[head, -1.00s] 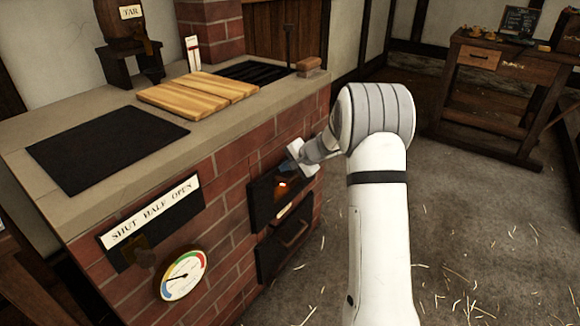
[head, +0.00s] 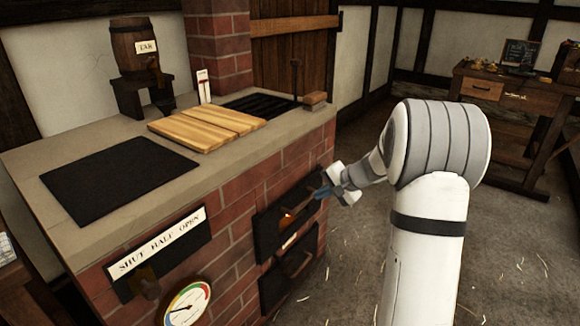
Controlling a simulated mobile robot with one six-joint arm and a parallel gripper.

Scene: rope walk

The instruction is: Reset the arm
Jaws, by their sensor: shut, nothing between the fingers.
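My gripper (head: 322,192) is at the end of my white and grey arm, just out from the right front of the brick stove. It is shut and holds nothing. Its bluish fingers point left, in front of the upper dark firebox opening (head: 286,218), where an orange glow shows. Whether the fingertips touch the stove front cannot be told from this view.
The brick stove (head: 240,212) fills the left side, with wooden boards (head: 208,122) and a dark plate (head: 118,178) on top. A tar barrel (head: 140,46) stands behind. A gauge (head: 187,305) is on the front. A workbench (head: 520,92) stands at back right. Straw-strewn floor (head: 345,262) is open.

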